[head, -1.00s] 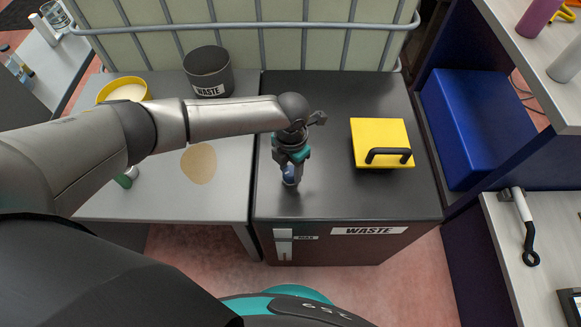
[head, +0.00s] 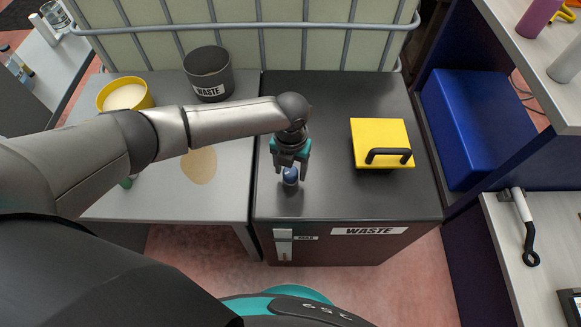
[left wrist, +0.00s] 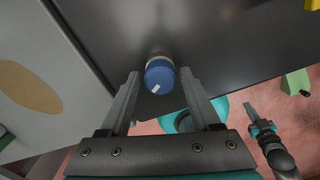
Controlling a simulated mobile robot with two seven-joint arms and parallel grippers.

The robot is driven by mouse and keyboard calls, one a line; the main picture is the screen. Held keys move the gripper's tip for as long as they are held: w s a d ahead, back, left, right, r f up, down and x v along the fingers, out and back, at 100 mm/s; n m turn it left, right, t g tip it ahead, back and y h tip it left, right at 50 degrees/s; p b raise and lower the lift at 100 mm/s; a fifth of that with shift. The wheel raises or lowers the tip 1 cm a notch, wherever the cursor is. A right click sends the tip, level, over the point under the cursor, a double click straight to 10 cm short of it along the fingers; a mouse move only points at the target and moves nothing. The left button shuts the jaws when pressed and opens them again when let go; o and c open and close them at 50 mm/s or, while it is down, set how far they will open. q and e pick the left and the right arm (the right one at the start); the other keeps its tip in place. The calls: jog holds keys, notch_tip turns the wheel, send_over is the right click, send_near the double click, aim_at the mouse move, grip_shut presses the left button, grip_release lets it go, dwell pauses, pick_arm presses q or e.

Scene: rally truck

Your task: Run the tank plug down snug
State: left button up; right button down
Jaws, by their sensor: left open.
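The tank plug (head: 290,176) is a round blue cap with a white mark on its top. It stands near the front of the dark waste tank's top (head: 345,195). My left gripper (head: 291,181) points down over the plug, open, with one finger on each side. In the left wrist view the plug (left wrist: 160,74) sits between the fingertips, with gaps visible beside it. Its threads and seat are hidden. What looks like my right gripper (left wrist: 258,122) shows at the lower right of the left wrist view, away from the tank; its opening is unclear.
A yellow lid (head: 380,135) with a black handle lies on the tank top to the right. A grey bench (head: 225,205) on the left holds a waste bin (head: 208,75) and a yellow bowl (head: 140,103). A caged white container (head: 240,35) stands behind.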

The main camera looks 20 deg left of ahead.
pick_arm(q)
jog(key=n, duration=0.6)
jog(key=shift+n, duration=0.3)
jog(key=c, duration=0.7)
jog(key=m, duration=0.6)
jog(key=shift+c, duration=0.2)
jog(key=m, duration=0.6)
jog(key=o, duration=0.7)
jog(key=shift+o, duration=0.2)
